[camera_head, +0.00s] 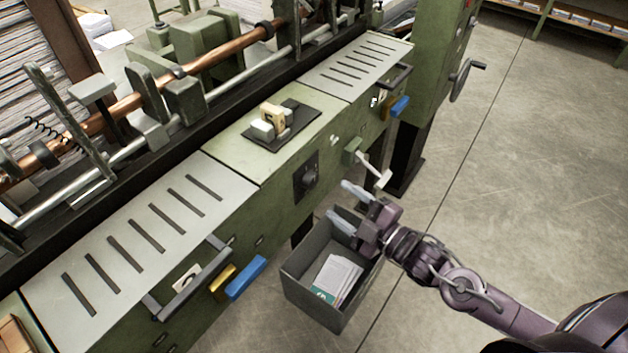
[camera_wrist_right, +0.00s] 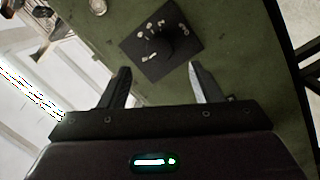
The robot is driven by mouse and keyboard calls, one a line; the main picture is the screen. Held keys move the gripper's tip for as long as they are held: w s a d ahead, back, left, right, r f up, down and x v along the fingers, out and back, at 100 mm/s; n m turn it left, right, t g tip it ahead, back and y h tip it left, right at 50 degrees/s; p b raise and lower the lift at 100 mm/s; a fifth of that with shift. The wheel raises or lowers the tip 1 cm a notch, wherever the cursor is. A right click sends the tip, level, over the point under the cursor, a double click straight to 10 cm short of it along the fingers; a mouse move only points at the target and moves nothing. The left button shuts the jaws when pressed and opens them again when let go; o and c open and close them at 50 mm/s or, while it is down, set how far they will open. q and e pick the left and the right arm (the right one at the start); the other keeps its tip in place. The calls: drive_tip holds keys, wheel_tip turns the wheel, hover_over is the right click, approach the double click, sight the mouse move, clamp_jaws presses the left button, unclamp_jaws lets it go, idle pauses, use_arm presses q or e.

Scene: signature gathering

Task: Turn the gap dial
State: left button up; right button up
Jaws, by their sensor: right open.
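The gap dial (camera_head: 308,176) is a dark round knob on a black square plate, set on the front face of the green machine. In the right wrist view the dial (camera_wrist_right: 157,47) and its plate, with small pale marks, lie ahead of the fingertips. My right gripper (camera_head: 339,203) is open and empty, to the right of the dial and apart from it. In the right wrist view the open fingers (camera_wrist_right: 157,80) point at the panel, with the dial beyond the space between them. My left gripper is not in view.
A grey bin (camera_head: 310,292) holding papers stands below my right gripper. A lever with a white handle (camera_head: 374,171) sticks out right of the dial. Blue handles (camera_head: 246,277) and dark bar handles project from the machine front. Open floor (camera_head: 480,200) lies to the right.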

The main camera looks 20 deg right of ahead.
sight(314, 183)
drive_tip(key=x, duration=0.6)
drive_tip(key=shift+w+a, duration=0.2)
drive_tip(key=c, duration=1)
